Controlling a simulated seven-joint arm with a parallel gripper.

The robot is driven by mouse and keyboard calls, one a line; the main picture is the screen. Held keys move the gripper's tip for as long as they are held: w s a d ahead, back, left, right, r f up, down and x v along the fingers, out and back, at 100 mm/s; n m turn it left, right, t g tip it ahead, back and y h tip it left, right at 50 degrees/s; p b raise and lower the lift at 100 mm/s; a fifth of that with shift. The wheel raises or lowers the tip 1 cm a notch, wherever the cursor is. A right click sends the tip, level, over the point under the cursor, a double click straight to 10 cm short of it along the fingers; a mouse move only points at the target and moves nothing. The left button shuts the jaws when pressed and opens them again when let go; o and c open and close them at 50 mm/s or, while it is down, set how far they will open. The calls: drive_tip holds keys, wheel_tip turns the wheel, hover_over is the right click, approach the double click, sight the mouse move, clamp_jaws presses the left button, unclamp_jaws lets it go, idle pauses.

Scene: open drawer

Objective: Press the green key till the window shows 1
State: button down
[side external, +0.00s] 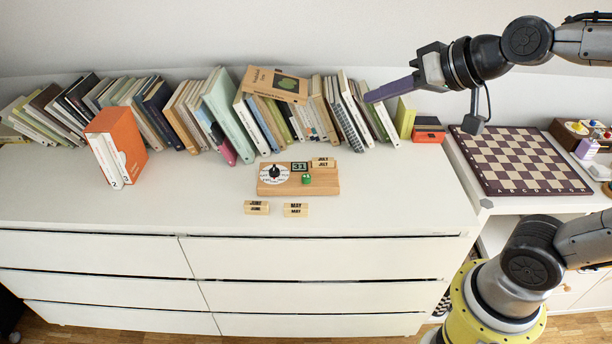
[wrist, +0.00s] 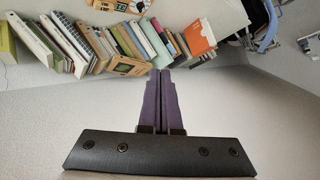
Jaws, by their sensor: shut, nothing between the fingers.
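The wooden calendar board (side external: 330,186) lies on the white dresser top in the side view. Its small dark window (side external: 299,167) shows 31. The green key (side external: 307,178) is a small round knob just below the window. A white dial (side external: 274,174) with a black pointer knob sits left of them. My gripper (side external: 368,98) is shut and empty, its purple fingers pointing left, high above and to the right of the board, near the books. In the wrist view the shut fingers (wrist: 160,73) point at the book row; I cannot make out the green key there.
Small month blocks lie in front of the board, one marked JUNE (side external: 257,208) and another (side external: 295,210); a JULY block (side external: 323,162) sits on the board. Leaning books (side external: 219,110) line the wall behind.

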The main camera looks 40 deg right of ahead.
drive_tip(key=w+d+f+m+t+h, duration=0.15)
drive_tip(key=w+m, duration=0.25)
drive_tip(key=w, duration=0.8)
drive_tip(key=m+g+h, duration=0.1)
drive_tip(key=m+g, duration=0.2)
hover_over(308, 179)
wheel_tip(308, 179, down, 19)
drive_tip(key=shift+f, duration=0.25)
drive_tip(key=shift+f, duration=0.1)
drive_tip(key=shift+f, duration=4.3)
drive_tip(key=shift+f, duration=0.1)
drive_tip(key=shift+f, duration=0.3)
